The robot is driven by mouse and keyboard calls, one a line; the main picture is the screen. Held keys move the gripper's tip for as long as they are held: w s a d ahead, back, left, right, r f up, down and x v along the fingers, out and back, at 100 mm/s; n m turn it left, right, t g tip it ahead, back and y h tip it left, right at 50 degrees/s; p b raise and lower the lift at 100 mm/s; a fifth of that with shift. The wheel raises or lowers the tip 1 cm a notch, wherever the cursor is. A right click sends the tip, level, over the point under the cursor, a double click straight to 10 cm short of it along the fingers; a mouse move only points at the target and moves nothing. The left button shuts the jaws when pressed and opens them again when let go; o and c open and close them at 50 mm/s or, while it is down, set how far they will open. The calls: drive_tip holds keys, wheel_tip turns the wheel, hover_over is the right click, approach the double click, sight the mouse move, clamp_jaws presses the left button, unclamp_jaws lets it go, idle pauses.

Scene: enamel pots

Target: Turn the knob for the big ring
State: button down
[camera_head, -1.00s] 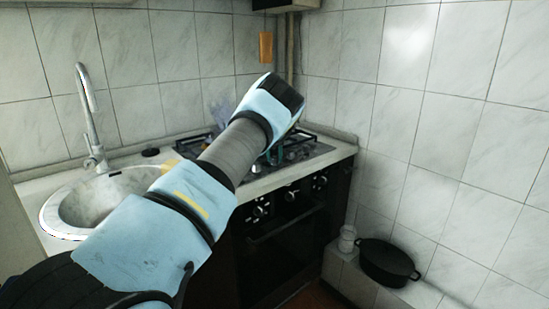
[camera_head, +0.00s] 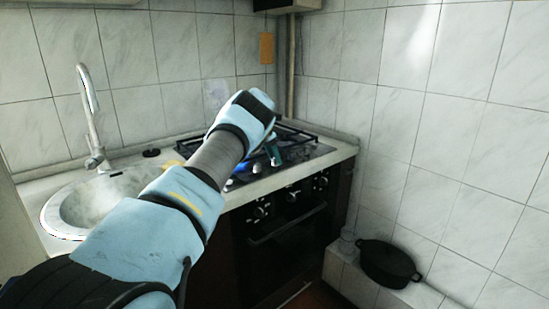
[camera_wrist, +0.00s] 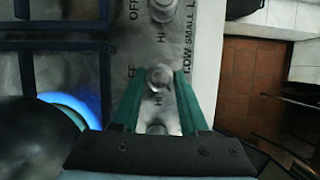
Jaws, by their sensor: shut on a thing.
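My gripper (camera_head: 274,156) has green fingers and is at the front of the black gas stove (camera_head: 318,150). In the wrist view the fingers (camera_wrist: 160,80) are shut on a round metallic knob (camera_wrist: 160,77), one finger at each side. The panel around it carries OFF, HI and LOW markings. Another knob (camera_wrist: 162,8) lies beyond the fingertips, and a third (camera_wrist: 157,129) sits nearer the palm. A blue flame (camera_wrist: 72,104) burns at the left in the wrist view; it also shows in the head view (camera_head: 242,166). Which ring burns is unclear, as a dark round shape covers part of it.
The sink (camera_head: 60,212) and its tall tap (camera_head: 92,130) are left of the stove. A black pot (camera_head: 388,263) and a clear jar (camera_head: 347,240) stand on a low tiled ledge at the right. The tiled wall closes off the right side.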

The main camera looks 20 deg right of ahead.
drive_tip(key=shift+w+m, duration=0.1)
drive_tip(key=shift+m, duration=0.5)
drive_tip(key=shift+g, duration=0.3)
drive_tip(key=shift+c, duration=2.1)
unclamp_jaws()
drive_tip(key=b+v, duration=0.2)
drive_tip(key=v, duration=0.8)
drive_tip(key=shift+a+r+b, duration=0.3)
drive_tip(key=shift+r+b, duration=0.05)
drive_tip(key=shift+b, duration=0.05)
drive_tip(key=shift+d, duration=0.1)
drive_tip(key=shift+c, duration=0.2)
